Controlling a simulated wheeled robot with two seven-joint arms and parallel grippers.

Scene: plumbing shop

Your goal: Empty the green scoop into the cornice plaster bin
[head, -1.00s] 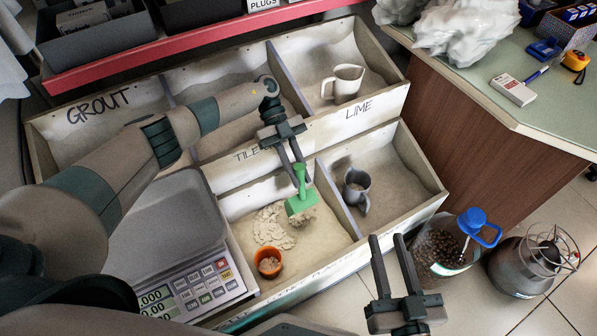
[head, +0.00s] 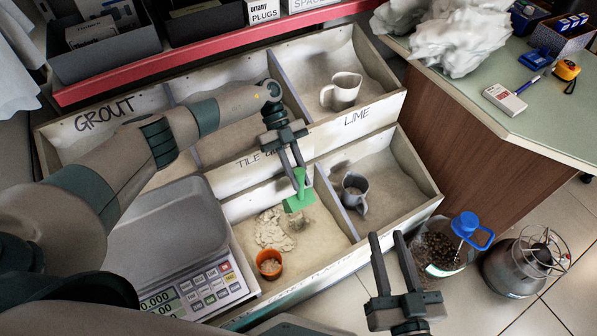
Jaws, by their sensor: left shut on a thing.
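My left gripper (head: 292,162) is shut on the handle of the green scoop (head: 299,203). It holds the scoop over the front middle bin (head: 333,217). The scoop's inside is hidden from this angle, so I cannot tell how much is in it. A pale loose heap (head: 272,231) lies in that bin, with a fainter pale patch just below the scoop. No cornice plaster label is readable; the bin fronts I can read say GROUT, a partly covered TILE, and LIME. My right gripper (head: 387,236) is open and empty, in front of the bins.
An orange cup (head: 269,264) stands in the scoop's bin. A grey jug (head: 354,190) is in the bin to its right, a cream jug (head: 341,91) in the LIME bin. A scale (head: 165,235) sits left. A blue-topped tub (head: 442,250) and gas bottle (head: 518,268) stand right.

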